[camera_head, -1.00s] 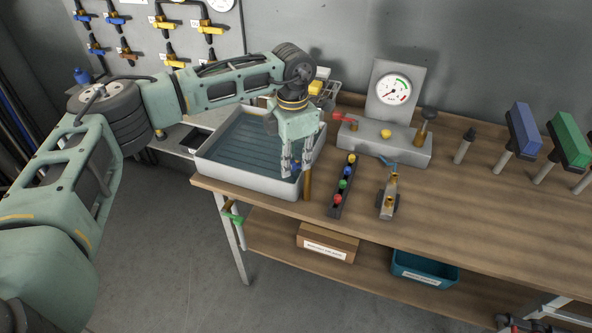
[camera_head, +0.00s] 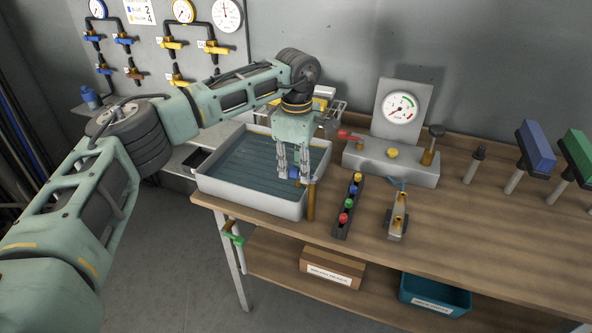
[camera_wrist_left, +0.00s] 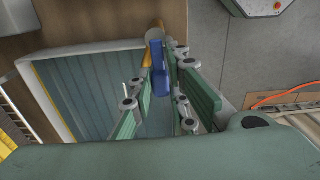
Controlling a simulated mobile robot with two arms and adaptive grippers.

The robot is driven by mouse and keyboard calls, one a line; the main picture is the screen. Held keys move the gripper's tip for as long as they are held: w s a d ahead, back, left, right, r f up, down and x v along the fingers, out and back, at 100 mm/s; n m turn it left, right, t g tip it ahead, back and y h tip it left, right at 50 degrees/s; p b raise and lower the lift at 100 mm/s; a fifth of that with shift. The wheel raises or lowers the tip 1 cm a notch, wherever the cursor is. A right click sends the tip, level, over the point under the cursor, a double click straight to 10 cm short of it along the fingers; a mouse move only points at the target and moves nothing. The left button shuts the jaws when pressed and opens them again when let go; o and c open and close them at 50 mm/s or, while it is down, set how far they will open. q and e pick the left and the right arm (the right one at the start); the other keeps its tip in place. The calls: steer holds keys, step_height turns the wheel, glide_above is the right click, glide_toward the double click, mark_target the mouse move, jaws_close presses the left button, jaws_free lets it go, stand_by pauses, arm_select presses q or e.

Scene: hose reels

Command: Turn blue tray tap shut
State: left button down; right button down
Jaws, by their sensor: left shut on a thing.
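The grey-white tray (camera_head: 250,201) with a blue-grey ribbed floor sits at the left end of the workbench. At its front right corner is a tap with a blue handle (camera_head: 294,173) and an upright brass pipe (camera_head: 311,199). My left gripper (camera_head: 292,174) points down at this corner, shut on the blue handle. In the left wrist view, the blue handle (camera_wrist_left: 160,76) lies between the pads of my left gripper (camera_wrist_left: 165,95), in front of the brass part (camera_wrist_left: 149,56). The fingers partly hide the handle. My right gripper is not in view.
Right of the tap stand a dark strip with coloured knobs (camera_head: 347,210), a small brass fitting (camera_head: 398,215) and a gauge block (camera_head: 392,166). A green-handled tap (camera_head: 233,238) hangs below the bench edge. The bench front right is clear.

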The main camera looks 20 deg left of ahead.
mark_target(297, 168)
arm_select(q)
steer(key=shift+w+r+m, duration=0.1)
steer(key=shift+w+m, duration=0.05)
steer(key=shift+m, duration=0.15)
stand_by(0.4)
steer(key=c, duration=1.7)
jaws_free()
step_height(297, 168, up, 12)
steer(key=shift+f, duration=0.1)
